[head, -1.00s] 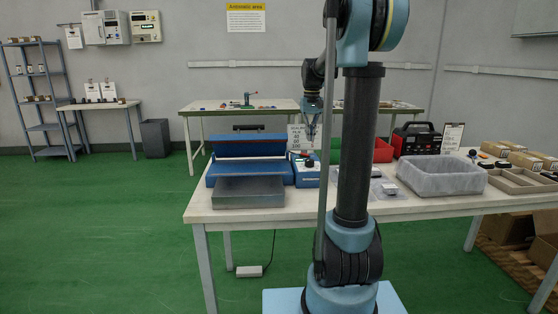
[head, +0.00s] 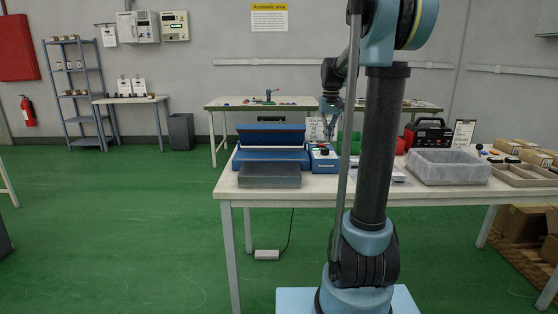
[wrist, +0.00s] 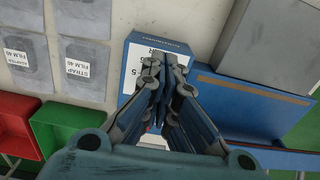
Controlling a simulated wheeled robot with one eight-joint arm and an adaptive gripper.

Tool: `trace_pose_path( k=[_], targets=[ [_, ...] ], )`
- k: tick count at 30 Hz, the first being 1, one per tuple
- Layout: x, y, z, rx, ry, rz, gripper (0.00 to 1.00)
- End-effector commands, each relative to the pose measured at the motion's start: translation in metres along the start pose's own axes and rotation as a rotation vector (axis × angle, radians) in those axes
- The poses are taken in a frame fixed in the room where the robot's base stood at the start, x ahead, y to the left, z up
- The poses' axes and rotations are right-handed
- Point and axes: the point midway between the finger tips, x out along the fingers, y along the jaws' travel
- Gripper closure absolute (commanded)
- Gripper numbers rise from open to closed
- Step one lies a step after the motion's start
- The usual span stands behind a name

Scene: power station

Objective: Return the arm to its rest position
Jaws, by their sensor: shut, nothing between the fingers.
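My gripper (wrist: 158,90) is shut and empty in the wrist view, its fingers together. It is over the table, above the blue control box (wrist: 152,52) with a white label. In the head view my gripper (head: 330,128) hangs from my arm, above and just right of the blue control box (head: 323,158). It is apart from the things on the table. My arm's column hides part of the table behind it.
The blue sealing machine (head: 270,148) stands on the worktable (head: 300,195), with a grey block (head: 270,175) in front. A grey bin (head: 448,166) and cardboard trays stand at the right. Flat film packs (wrist: 84,68) lie beside the red (wrist: 15,122) and green (wrist: 65,125) bins.

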Motion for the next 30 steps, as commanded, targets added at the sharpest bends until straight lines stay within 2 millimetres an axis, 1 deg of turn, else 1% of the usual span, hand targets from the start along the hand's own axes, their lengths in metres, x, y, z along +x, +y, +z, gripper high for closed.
trace_pose_path(
  k=[1,3,8,11,14,21,23,30],
  targets=[
    [0.000,0.003,0.007,0.005,0.002,0.000,1.00],
    [0.000,0.005,0.015,0.007,0.006,0.001,1.00],
    [0.001,0.005,0.036,0.008,0.016,0.001,1.00],
    [0.003,0.004,0.052,0.007,0.023,0.001,1.00],
    [0.006,0.003,0.074,0.005,0.032,0.001,1.00],
    [0.024,-0.002,0.140,-0.002,0.063,0.002,1.00],
    [0.030,-0.003,0.156,-0.003,0.071,0.002,1.00],
    [0.061,-0.006,0.218,-0.008,0.103,0.003,1.00]
  ],
)
